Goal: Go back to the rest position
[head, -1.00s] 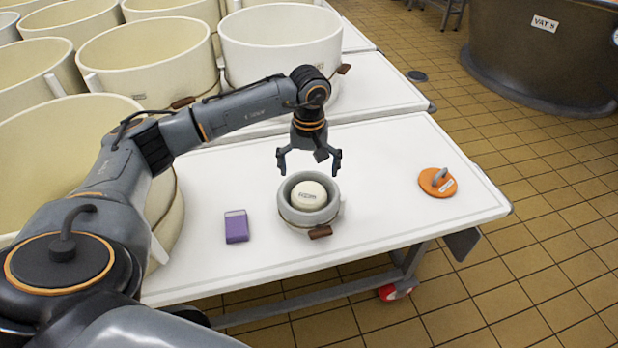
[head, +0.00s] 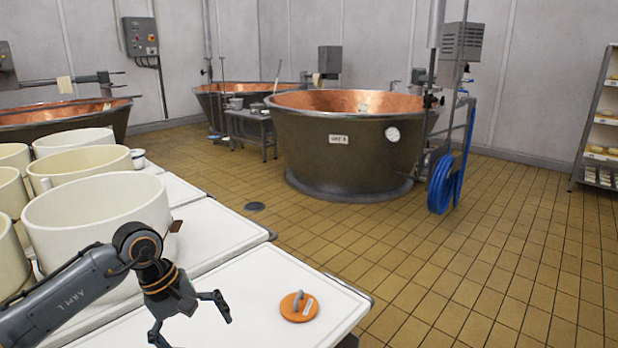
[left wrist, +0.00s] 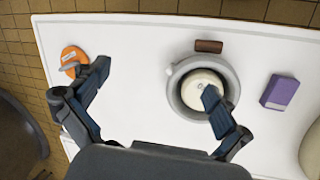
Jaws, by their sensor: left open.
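My left gripper (head: 190,337) is open and empty above the white table (head: 255,282) at the lower left of the head view. In the left wrist view its two fingers (left wrist: 152,104) are spread wide over the table. A small pale mould (left wrist: 177,99) with a round white item (left wrist: 198,92) inside stands below, partly hidden by the right-hand finger. A purple block (left wrist: 280,92) lies to its right. An orange disc with a grey handle (head: 299,306) lies on the table; it also shows in the left wrist view (left wrist: 74,61). My right gripper is not in view.
Large cream tubs (head: 95,225) crowd the left. A copper-lined vat (head: 345,150) stands beyond the table, with a blue hose (head: 440,185) beside it. A shelf (head: 600,120) stands at the far right. The tiled floor (head: 480,250) between is open.

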